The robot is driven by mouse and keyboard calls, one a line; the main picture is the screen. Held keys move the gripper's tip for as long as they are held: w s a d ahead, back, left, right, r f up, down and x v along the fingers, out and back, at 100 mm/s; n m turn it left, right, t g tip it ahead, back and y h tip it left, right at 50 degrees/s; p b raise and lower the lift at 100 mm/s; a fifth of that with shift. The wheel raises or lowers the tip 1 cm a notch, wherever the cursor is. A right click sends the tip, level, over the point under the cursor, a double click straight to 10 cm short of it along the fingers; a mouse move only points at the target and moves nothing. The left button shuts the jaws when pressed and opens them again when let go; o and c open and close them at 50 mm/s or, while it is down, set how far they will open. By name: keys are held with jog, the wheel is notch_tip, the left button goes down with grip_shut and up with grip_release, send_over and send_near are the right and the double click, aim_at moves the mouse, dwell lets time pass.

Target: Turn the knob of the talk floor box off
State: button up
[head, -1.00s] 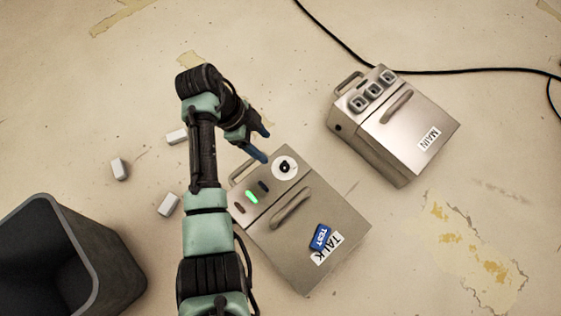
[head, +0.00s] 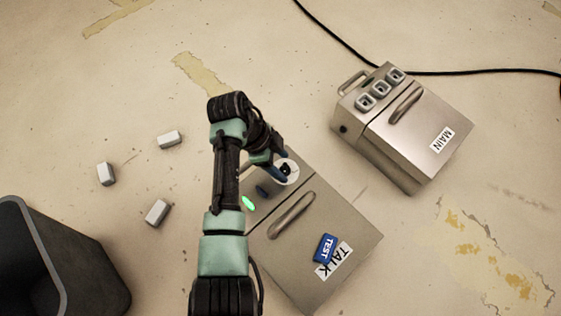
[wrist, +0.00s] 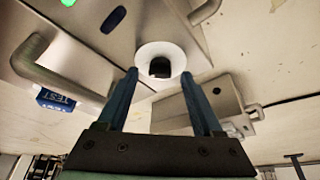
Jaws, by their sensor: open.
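The talk floor box (head: 325,215) is a grey metal case in the middle of the head view, with a TALK label and a long handle. Its knob (head: 287,169) is black on a round white plate on the upper panel, and part of it is hidden by my gripper (head: 274,165). In the wrist view, the knob (wrist: 160,67) shows between the two blue fingertips of my open gripper (wrist: 159,76). I cannot tell whether the fingers touch it. A green lamp (head: 248,203) is lit on the panel, beside a dark blue one (head: 263,190).
The MAIN box (head: 415,125) stands to the upper right, with a black cable (head: 450,72) behind it. A blue TEST tag (head: 325,248) lies on the talk box by its label. A dark bin (head: 75,260) and several white blocks (head: 157,212) are at the left.

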grip_shut()
